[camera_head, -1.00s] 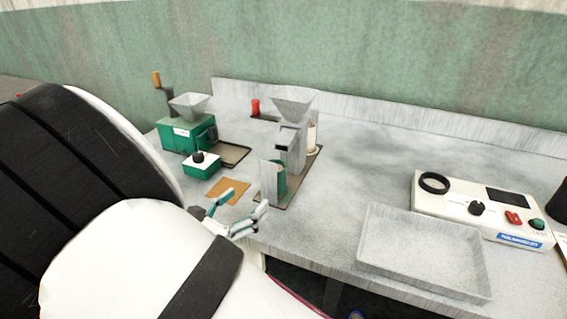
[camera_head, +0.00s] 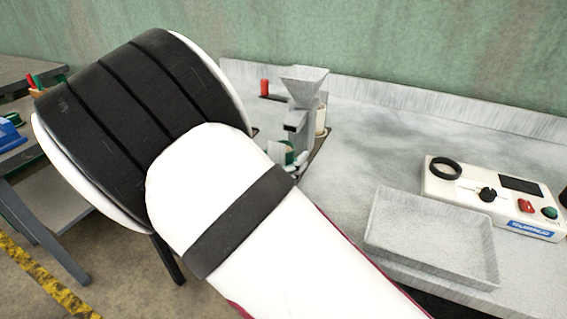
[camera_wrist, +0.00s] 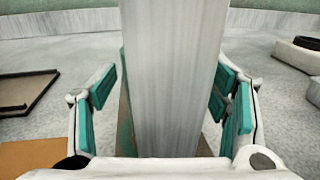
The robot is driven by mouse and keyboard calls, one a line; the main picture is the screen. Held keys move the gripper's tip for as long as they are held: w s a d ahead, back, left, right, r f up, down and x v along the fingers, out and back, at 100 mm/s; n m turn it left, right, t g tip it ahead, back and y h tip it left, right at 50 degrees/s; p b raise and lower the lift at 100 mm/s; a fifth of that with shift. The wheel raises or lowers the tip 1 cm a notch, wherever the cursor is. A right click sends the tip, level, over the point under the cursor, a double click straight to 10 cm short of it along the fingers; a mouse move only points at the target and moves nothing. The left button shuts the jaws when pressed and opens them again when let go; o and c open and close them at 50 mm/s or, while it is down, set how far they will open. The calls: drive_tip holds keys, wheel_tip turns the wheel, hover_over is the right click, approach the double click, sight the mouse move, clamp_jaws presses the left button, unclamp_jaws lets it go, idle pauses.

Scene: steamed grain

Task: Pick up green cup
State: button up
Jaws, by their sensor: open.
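The green cup (camera_head: 290,158) stands at the foot of the grey mill (camera_head: 303,120) in the head view, mostly hidden by my arm. In the wrist view a grey upright plate (camera_wrist: 175,70) fills the space between the fingers and hides most of what lies behind it. A narrow green sliver (camera_wrist: 126,137) shows at its left edge; I cannot tell whether it is the cup. My gripper (camera_wrist: 165,90) is open, with green-padded fingers on both sides of the plate. Gaps show between the pads and the plate.
A grey tray (camera_head: 432,235) and a white control box (camera_head: 490,195) sit to the right on the bench. The wrist view shows a dark tray (camera_wrist: 25,92) and a brown mat (camera_wrist: 35,155) at left.

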clamp_jaws()
drive_tip(key=shift+r, duration=0.15)
idle(0.4)
wheel_tip(320, 180, up, 18)
drive_tip(key=p, duration=0.2)
idle(0.4)
